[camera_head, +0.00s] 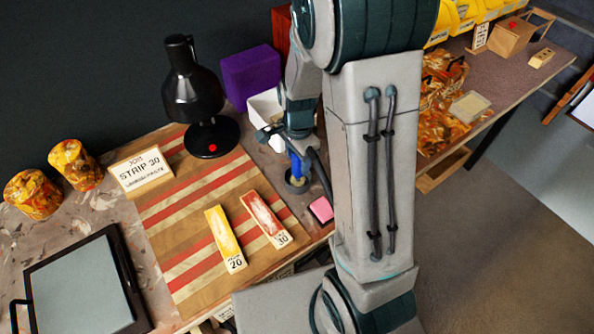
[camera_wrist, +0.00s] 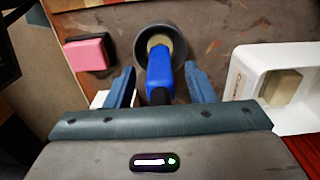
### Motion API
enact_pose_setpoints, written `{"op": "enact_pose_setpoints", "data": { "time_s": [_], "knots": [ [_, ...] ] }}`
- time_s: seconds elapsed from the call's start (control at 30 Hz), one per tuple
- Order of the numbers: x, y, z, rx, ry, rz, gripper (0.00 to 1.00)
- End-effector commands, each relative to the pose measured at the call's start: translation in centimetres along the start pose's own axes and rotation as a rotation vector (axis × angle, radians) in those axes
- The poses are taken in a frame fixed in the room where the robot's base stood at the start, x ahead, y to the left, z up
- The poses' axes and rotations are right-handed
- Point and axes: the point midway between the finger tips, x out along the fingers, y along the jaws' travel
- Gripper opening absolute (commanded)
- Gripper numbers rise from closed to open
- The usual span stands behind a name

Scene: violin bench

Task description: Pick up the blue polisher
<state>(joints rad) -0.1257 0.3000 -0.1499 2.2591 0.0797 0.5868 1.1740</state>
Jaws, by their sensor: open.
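The blue polisher (camera_wrist: 160,78) stands in a round grey cup (camera_wrist: 180,38), its pale tip inside the cup. It also shows in the head view (camera_head: 296,166), below my gripper and partly hidden by it. My gripper (camera_wrist: 160,70) is open, one finger on each side of the polisher's blue body. I see gaps between the fingers and the polisher, and cannot tell if either touches it. In the head view my gripper (camera_head: 292,140) is over the cup at the bench's right part.
A pink block (camera_wrist: 88,52) on a dark base is close by the cup. A white bin (camera_wrist: 239,88) with a pale block inside is on the other side.

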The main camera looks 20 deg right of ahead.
Motion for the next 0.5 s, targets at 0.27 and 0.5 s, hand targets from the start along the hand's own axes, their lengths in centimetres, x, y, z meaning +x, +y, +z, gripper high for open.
{"op": "enact_pose_setpoints", "data": {
  "time_s": [0.27, 0.5],
  "knots": [
    [0.14, 0.0, 0.01, -0.001, 0.0, 0.0, 0.38],
    [0.1, -0.02, 0.01, -0.001, 0.0, 0.0, 0.01]
  ]
}}
